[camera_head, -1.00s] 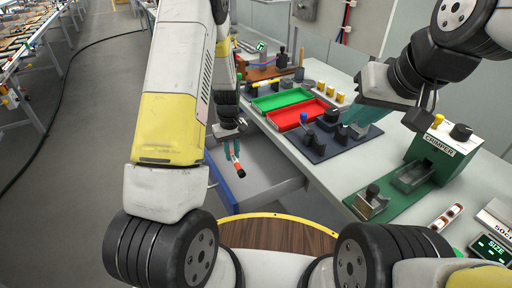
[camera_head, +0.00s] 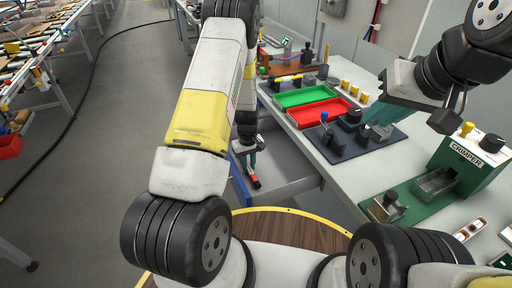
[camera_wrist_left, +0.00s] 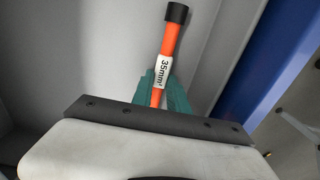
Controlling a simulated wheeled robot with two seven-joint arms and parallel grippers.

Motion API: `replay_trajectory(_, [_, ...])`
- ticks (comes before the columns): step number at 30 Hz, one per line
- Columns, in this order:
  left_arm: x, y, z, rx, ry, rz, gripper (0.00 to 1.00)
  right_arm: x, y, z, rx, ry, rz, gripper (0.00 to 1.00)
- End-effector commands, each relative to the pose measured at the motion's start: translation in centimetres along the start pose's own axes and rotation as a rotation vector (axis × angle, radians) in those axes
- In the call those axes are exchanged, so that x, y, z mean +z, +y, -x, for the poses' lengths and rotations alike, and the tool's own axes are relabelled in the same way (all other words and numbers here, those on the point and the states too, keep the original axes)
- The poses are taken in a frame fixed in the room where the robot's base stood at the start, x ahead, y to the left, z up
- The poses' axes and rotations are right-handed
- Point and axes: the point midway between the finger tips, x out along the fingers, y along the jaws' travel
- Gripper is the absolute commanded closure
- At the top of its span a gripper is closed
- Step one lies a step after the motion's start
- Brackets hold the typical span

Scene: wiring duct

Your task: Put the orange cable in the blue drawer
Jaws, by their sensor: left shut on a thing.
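The orange cable (camera_wrist_left: 169,42) has a black end cap and a white label reading 35mm². My left gripper (camera_wrist_left: 160,95) is shut on it, teal fingers on either side. In the head view the cable (camera_head: 255,181) and left gripper (camera_head: 251,164) are over the open drawer (camera_head: 287,172), whose front is blue (camera_head: 240,182). The wrist view shows grey drawer walls around the cable and the blue front (camera_wrist_left: 265,50) at right. I cannot tell whether the cable touches the drawer floor. My right gripper (camera_head: 366,132) is above the bench at right; its fingertips are not clear.
A green tray (camera_head: 303,97) and a red tray (camera_head: 318,113) lie on the bench (camera_head: 340,170). A dark fixture board (camera_head: 345,150) and a green crimper (camera_head: 463,160) stand to the right.

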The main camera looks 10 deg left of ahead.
Motion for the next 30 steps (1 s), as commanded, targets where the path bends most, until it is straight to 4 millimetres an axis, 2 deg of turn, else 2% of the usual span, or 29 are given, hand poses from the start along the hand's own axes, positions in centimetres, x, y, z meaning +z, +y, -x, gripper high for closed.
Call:
replay_trajectory(2, [0.0,0.0,-0.2,0.000,0.000,0.000,1.00,0.0,0.0,0.0,0.000,0.000,0.000,0.80])
replay_trajectory(3, [0.0,0.0,-0.3,0.000,0.000,0.000,0.79,0.0,0.0,0.0,0.000,0.000,0.000,0.80])
replay_trajectory(6, [0.0,0.0,-0.2,0.000,0.000,0.000,0.59,0.0,0.0,0.0,0.000,0.000,0.000,0.80])
replay_trajectory(15, [0.0,0.0,-0.2,0.000,0.000,0.000,0.59,0.0,0.0,0.0,0.000,0.000,0.000,0.80])
replay_trajectory(19, [-0.1,0.0,0.6,0.001,0.002,0.000,0.59,0.0,0.0,0.0,0.000,0.000,0.000,0.80])
replay_trajectory(23, [-0.1,0.1,2.8,0.002,0.004,0.000,0.59,0.0,0.0,0.0,0.000,0.000,0.000,0.80])
replay_trajectory(30, [-0.1,0.1,8.1,0.002,0.004,-0.001,0.59,0.0,0.0,0.0,0.000,0.000,0.000,0.80])
